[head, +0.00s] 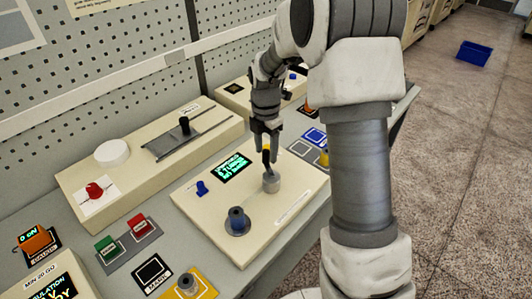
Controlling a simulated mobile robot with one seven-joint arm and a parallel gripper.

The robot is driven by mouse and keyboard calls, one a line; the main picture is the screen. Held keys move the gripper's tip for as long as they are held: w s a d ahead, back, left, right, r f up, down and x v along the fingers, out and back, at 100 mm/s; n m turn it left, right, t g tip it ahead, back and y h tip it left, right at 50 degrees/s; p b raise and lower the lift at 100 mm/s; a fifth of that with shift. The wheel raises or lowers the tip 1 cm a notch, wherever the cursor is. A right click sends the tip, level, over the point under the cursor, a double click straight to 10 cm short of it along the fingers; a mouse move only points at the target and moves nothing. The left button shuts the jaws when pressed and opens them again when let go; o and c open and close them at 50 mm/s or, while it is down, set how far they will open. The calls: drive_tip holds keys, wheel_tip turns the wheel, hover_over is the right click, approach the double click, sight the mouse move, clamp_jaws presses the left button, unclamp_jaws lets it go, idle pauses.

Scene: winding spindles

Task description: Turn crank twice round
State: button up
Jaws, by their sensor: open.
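A cream panel box (215,195) on the bench carries a small lit green-text display (231,167), a blue knob (202,188), a grey cylindrical hub (271,183) and a dark blue-grey spindle on a round base (237,221). My gripper (266,156) points down just above the hub, with its fingers apart. A slim dark piece with a yellow spot rises from the hub between or just beside the fingers; it looks like the crank's handle. I cannot tell whether the fingers touch it. The fingers partly hide it.
A longer cream box (150,155) with a red knob (94,190), a white disc (112,153) and a black slider (184,125) stands behind left. Green (106,247) and red (137,223) buttons lie in front. A pegboard wall (120,50) bounds the back. A blue bin (473,53) sits on the floor.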

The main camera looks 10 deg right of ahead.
drive_tip(key=shift+f, duration=0.7)
clamp_jaws()
